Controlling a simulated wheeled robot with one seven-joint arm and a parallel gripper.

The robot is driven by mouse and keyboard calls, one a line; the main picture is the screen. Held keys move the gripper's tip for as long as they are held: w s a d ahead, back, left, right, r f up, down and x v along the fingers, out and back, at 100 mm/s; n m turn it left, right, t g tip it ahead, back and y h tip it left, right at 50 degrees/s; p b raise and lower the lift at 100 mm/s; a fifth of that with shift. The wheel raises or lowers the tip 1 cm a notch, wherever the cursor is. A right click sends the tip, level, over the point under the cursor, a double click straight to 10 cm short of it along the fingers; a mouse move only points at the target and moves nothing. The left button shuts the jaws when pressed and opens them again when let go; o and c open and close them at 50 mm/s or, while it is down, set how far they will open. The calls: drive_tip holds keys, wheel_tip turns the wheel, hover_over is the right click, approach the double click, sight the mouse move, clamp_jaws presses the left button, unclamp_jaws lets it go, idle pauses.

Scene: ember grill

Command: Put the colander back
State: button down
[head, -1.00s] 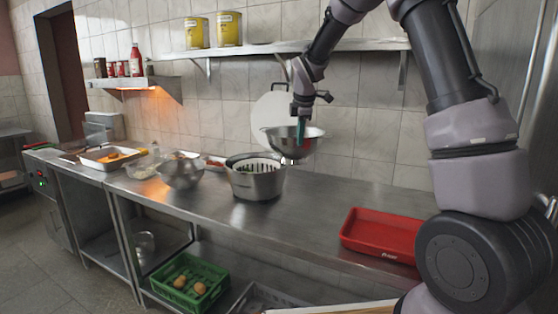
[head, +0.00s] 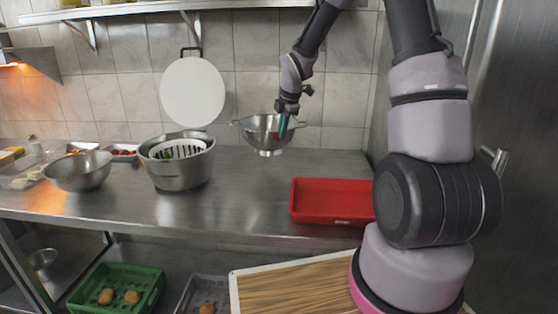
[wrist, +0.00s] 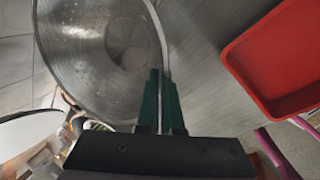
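The colander (head: 262,130) is a metal bowl with side handles and a foot ring. It is upright over the back of the steel counter, left of the red tray; whether its foot touches the counter I cannot tell. My gripper (head: 283,127) comes down from above at its right rim. In the wrist view the green fingers (wrist: 161,100) are closed on the rim of the colander (wrist: 95,50), which fills the upper left.
A red tray (head: 332,216) lies on the counter to the right. A pot with a white slotted insert (head: 176,172) and a steel bowl (head: 79,178) stand to the left. A round white board (head: 193,92) hangs on the wall. The counter (head: 235,190) is bare between pot and tray.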

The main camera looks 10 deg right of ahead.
wheel_tip(320, 180, down, 8)
idle(0.4)
drive_tip(key=c, duration=1.1)
unclamp_jaws()
drive_tip(key=shift+f, duration=0.1)
drive_tip(key=s+d+r+m, duration=0.1)
drive_tip(key=s+r+m, duration=0.4)
drive_tip(key=r, duration=0.5)
drive_tip(key=s+d+r+m, duration=0.2)
drive_tip(key=s+r, duration=0.5)
drive_tip(key=r, duration=0.4)
drive_tip(key=s+r+m+t, duration=0.1)
drive_tip(key=s+r+m, duration=0.2)
drive_tip(key=s+m, duration=0.3)
drive_tip(key=s+r+m+t, duration=0.1)
drive_tip(key=s+r+m, duration=0.2)
drive_tip(key=s+m, duration=0.3)
drive_tip(key=s+r+m+t, duration=0.1)
drive_tip(key=s+r+m, duration=0.2)
drive_tip(key=s+m, duration=0.3)
drive_tip(key=shift+s+d+r+m+y, duration=0.2)
drive_tip(key=shift+s, duration=0.5)
drive_tip(key=shift+s+d+r+m+y, duration=0.15)
drive_tip(key=shift+s+r+m+y, duration=0.05)
drive_tip(key=shift+s, duration=0.5)
